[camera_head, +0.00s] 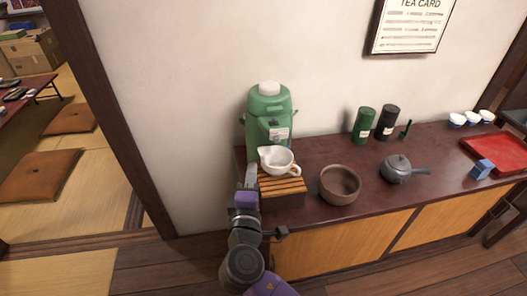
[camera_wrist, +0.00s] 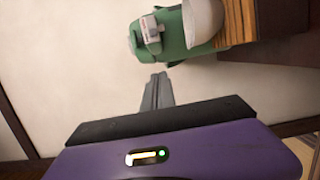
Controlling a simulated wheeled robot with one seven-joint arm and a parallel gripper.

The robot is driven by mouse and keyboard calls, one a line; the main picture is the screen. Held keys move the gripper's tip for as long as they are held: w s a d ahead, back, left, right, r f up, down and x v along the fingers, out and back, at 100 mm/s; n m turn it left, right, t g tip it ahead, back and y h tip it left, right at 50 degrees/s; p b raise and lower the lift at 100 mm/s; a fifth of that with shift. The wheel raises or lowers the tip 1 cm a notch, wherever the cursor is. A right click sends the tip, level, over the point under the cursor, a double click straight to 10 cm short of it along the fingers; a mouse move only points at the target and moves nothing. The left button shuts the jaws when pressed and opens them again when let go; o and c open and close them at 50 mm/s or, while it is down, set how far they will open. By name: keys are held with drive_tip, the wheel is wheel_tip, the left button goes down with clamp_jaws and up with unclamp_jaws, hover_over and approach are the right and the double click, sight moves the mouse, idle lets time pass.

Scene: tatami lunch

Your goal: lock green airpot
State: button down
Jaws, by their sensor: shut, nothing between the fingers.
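The green airpot (camera_head: 262,115) stands upright at the left end of the dark counter against the wall, with a white cap on top and a pale label on its front. In the wrist view the airpot (camera_wrist: 168,42) lies sideways at the top, with a grey-white part with red marks (camera_wrist: 151,32) on it. A white spouted cup (camera_head: 277,160) sits in front of it on a slatted wooden stand and hides its lower part. My gripper (camera_head: 252,172) is shut and empty, left of the stand and below the airpot's front. In the wrist view its fingertips (camera_wrist: 159,78) are together, apparently apart from the airpot.
A brown bowl (camera_head: 340,185) and a grey teapot (camera_head: 398,169) stand to the right on the counter (camera_head: 318,153). Green (camera_head: 363,126) and black (camera_head: 387,123) canisters stand behind. A red tray (camera_head: 510,155) is far right. The counter's left end is close to my arm.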

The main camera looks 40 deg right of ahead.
sight(278, 141)
drive_tip(key=p+x, duration=0.1)
drive_tip(key=x, duration=0.2)
drive_tip(key=s+d+x, duration=0.1)
drive_tip(key=x, duration=0.3)
drive_tip(key=s+p+x, duration=0.1)
drive_tip(key=x, duration=0.2)
drive_tip(key=shift+w+d+r+p, duration=0.1)
drive_tip(key=shift+w+d+p, duration=0.1)
drive_tip(key=shift+d+p, duration=0.3)
drive_tip(key=shift+s+d, duration=0.45)
drive_tip(key=shift+d, duration=0.3)
drive_tip(key=shift+s+d, duration=0.4)
drive_tip(key=shift+d, duration=0.2)
drive_tip(key=shift+s+d, duration=0.4)
drive_tip(key=shift+d, duration=0.2)
drive_tip(key=shift+w, duration=0.1)
